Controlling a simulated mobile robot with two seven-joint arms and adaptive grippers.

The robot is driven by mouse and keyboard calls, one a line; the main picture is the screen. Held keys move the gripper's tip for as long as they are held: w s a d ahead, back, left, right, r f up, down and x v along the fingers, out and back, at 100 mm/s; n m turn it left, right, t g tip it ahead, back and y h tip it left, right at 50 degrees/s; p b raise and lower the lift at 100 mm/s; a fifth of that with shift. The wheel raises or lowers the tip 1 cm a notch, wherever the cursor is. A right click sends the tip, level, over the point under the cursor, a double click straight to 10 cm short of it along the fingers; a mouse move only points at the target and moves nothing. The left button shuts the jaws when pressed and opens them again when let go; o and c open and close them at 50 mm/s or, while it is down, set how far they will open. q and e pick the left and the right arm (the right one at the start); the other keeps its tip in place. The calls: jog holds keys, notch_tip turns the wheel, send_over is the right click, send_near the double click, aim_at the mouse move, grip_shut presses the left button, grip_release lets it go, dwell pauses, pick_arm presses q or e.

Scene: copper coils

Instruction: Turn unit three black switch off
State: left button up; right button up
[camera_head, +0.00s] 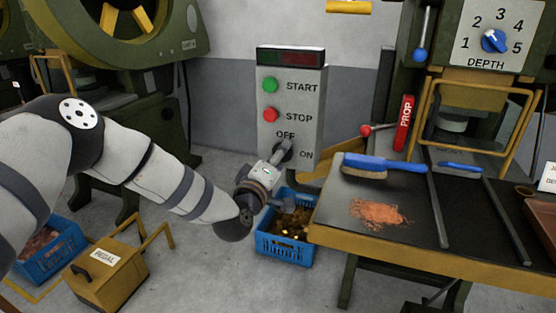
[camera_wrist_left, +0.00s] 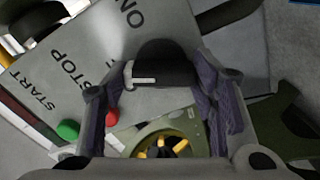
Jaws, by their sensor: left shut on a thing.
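A grey control box (camera_head: 288,105) stands against the wall with a green START button (camera_head: 271,85), a red STOP button (camera_head: 270,114) and a black switch labelled OFF and ON. My left gripper (camera_head: 280,154) is at the switch and mostly hides it in the head view. In the left wrist view, the black switch (camera_wrist_left: 162,58) sits between the two fingers, which are shut on it. A white mark on the knob lies toward the left of that view. Which label it points to is unclear. My right gripper is not in view.
A blue crate (camera_head: 262,246) with copper-coloured pieces stands below the box. A yellow pedal (camera_head: 108,278) and another blue crate (camera_head: 70,243) are on the floor at left. A workbench (camera_head: 470,262) with brushes is at right. A red PROP lever (camera_head: 403,122) stands behind it.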

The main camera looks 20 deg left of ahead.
pick_arm(q)
jog(key=n+b, duration=0.1)
jog(key=n, duration=0.4)
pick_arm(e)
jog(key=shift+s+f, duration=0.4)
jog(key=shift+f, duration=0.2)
pick_arm(q)
jog(key=o, duration=1.1)
jog(key=shift+o, duration=0.2)
jog(key=s, duration=1.2)
jog(key=shift+a, duration=0.2)
